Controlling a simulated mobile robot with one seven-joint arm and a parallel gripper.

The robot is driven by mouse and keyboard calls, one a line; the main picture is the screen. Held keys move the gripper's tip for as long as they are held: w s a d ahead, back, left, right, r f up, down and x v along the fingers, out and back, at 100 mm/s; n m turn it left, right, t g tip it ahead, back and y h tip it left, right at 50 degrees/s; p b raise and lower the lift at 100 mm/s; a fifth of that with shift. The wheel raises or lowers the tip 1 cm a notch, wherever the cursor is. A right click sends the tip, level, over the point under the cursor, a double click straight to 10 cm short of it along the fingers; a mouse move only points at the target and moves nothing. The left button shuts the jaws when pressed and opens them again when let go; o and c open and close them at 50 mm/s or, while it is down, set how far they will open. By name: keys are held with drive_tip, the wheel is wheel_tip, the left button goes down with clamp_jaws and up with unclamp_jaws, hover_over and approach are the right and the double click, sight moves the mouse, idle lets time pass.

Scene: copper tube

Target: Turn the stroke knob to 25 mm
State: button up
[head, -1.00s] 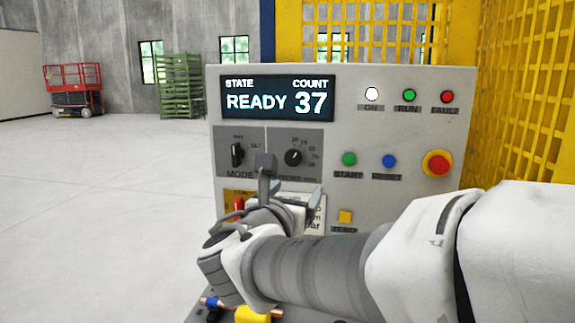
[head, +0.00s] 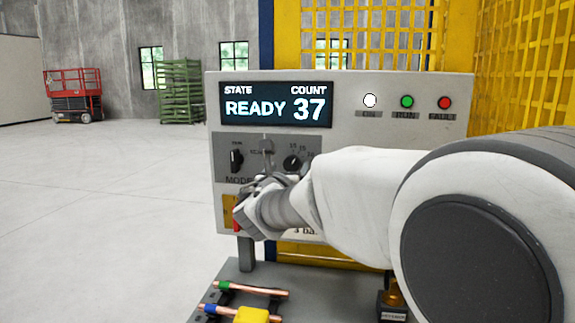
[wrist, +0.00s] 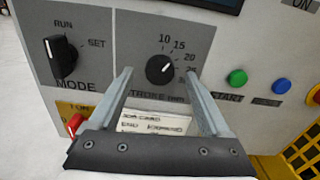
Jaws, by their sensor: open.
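The black stroke knob (wrist: 160,70) is on the grey plate of the control panel, with the marks 10, 15, 20 and 25 around its upper right. Its pale pointer mark faces up and right; I cannot tell exactly which number it meets. The knob (head: 291,163) also shows in the head view, just above my arm. My gripper (wrist: 158,76) is open and empty. In the wrist view its fingers lie to the left and right of the knob, with gaps on both sides. How far the fingertips are from the panel face is hard to tell.
The mode knob (wrist: 61,57) is left of the stroke knob, and a red switch (wrist: 75,125) sits below it. Green start (wrist: 237,78) and blue (wrist: 281,84) buttons are on the right. The display (head: 276,104) reads READY 37. Copper tubes (head: 250,288) lie on the bench below.

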sight(292, 164)
drive_tip(key=shift+w+d, duration=0.15)
drive_tip(key=shift+w, duration=0.55)
drive_tip(key=shift+w+d, duration=0.1)
drive_tip(key=shift+w, duration=0.6)
drive_tip(key=shift+c, duration=0.2)
clamp_jaws()
